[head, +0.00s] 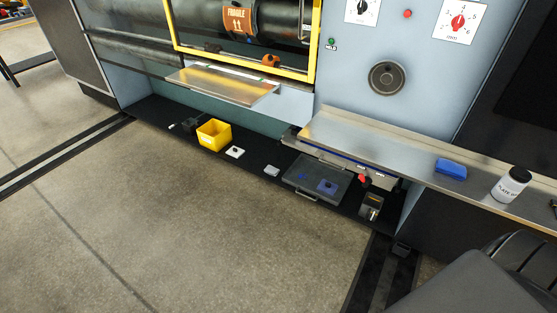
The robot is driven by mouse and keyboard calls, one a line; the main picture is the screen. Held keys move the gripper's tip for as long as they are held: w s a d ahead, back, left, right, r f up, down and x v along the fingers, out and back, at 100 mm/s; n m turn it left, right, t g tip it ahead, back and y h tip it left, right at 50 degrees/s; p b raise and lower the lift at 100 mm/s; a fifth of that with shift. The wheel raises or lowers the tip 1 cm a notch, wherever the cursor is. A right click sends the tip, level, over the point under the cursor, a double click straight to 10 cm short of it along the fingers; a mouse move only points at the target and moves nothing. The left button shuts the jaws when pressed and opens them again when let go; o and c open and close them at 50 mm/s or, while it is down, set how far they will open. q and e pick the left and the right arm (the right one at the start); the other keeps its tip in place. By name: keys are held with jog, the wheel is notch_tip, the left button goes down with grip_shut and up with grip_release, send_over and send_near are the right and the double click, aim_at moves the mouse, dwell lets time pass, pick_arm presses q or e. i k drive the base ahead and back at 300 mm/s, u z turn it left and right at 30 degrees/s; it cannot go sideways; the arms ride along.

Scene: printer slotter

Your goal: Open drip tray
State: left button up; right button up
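A dark grey, flat tray (333,172) with blue stains sits low under the metal ledge at the machine's front, right of the middle in the head view. It looks like the drip tray. A thin light handle (306,196) runs along its front edge. A small dark blue object or patch (327,186) shows on its right part. How far the tray stands out from the machine is hard to tell. Neither of my grippers is in view.
A steel ledge (405,158) with a blue block (451,169) and a white bottle (512,185) is above right. A yellow bin (213,135) and small items lie on the black base strip. A red part (364,180) is beside the tray. Floor in front is clear.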

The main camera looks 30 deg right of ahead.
aim_at(305, 173)
jog(key=i, duration=1.1)
jog(key=z, duration=1.85)
